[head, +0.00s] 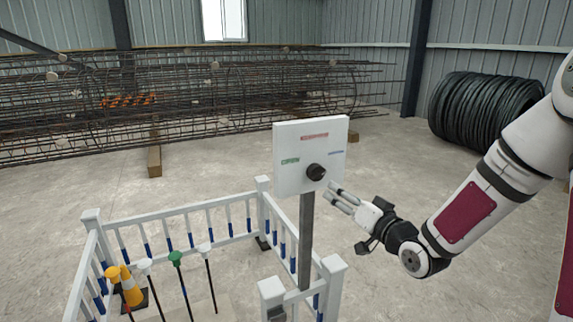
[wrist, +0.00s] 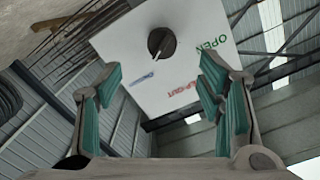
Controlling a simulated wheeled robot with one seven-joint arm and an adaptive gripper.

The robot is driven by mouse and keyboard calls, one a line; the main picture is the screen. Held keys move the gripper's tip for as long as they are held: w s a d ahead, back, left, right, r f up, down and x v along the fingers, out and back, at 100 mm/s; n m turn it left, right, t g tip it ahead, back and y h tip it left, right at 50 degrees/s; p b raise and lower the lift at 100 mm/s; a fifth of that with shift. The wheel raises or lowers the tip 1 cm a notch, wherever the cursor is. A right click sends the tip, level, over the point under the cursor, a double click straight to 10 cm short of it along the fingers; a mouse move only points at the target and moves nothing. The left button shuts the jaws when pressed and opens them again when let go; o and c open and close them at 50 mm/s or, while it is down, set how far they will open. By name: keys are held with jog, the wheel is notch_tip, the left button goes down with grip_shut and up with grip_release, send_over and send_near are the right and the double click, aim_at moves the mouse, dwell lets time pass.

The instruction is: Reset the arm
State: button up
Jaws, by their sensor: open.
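My gripper (head: 343,199) is at the end of my arm, beside the lower right of the white control panel (head: 290,160) in the head view. Its fingers are apart and point toward a black round knob (head: 315,172) on the panel. The wrist view shows the open gripper (wrist: 160,95) with green-padded fingers and nothing between them. The knob is not held.
A grey post (head: 305,240) carries the panel. A white fence (head: 185,215) encloses an orange cone (head: 131,288) and several upright sticks. Rebar cages (head: 200,95) lie behind, with a black coil (head: 480,106) at the right.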

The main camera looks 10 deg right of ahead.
jog(key=s+d+r+n+g+h+p, duration=0.1)
jog(key=s+r+g+h+p, duration=0.25)
jog(key=s+r, duration=0.4)
jog(key=s+r+n+g+h+p, duration=0.1)
jog(key=s+r+g+h+p, duration=0.3)
jog(key=s, duration=0.7)
jog(key=s+a+r+g+y+p, duration=0.1)
jog(key=s+a+r+g, duration=0.1)
jog(key=s, duration=0.9)
jog(key=s+a+r+g+y+p, duration=0.1)
jog(key=s+a+r+g, duration=0.1)
jog(key=s, duration=0.9)
jog(key=shift+s+r+g+p, duration=0.35)
jog(key=shift+s+r+g, duration=0.05)
jog(key=shift+r+g, duration=0.15)
jog(key=shift+a, duration=0.1)
